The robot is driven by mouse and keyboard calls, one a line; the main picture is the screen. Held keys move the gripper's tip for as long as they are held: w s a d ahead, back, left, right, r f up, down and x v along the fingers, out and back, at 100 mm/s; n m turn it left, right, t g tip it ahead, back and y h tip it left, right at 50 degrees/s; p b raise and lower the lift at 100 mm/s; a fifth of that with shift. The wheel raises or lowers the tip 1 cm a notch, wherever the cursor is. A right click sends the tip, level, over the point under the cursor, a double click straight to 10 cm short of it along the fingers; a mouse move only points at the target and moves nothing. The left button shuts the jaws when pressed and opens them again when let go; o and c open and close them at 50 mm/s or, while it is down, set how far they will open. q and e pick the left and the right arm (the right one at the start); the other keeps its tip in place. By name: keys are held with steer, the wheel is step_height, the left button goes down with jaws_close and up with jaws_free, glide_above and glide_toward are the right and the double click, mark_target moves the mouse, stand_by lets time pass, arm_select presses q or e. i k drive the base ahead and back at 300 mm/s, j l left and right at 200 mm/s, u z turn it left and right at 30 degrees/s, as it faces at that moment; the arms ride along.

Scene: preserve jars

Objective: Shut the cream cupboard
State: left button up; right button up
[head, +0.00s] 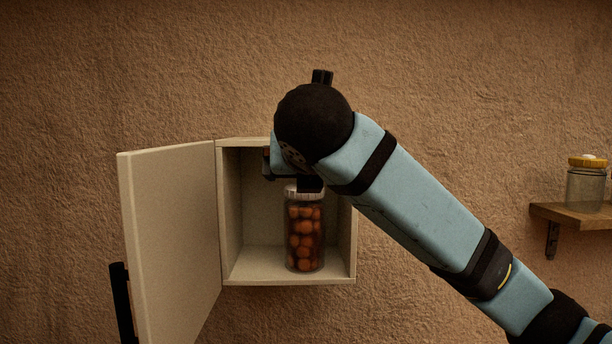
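The cream cupboard (288,281) hangs on the wall left of centre. Its door (175,235) stands wide open to the left, with a dark upright handle (122,302) at its outer edge. A tall clear jar of orange-red round fruit (304,240) with a pale lid stands inside, upright on the cupboard floor. My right gripper (309,184) is at the jar's lid, in the upper part of the cupboard opening. My own arm hides most of it, so I cannot tell whether its fingers hold the lid. My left gripper is not in view.
My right arm crosses from the lower right and covers the cupboard's upper right corner. A wooden wall shelf (575,214) at the far right bears an empty-looking glass jar with a yellow lid (586,188). The wall between is bare.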

mark_target(167, 194)
steer(key=k, duration=1.5)
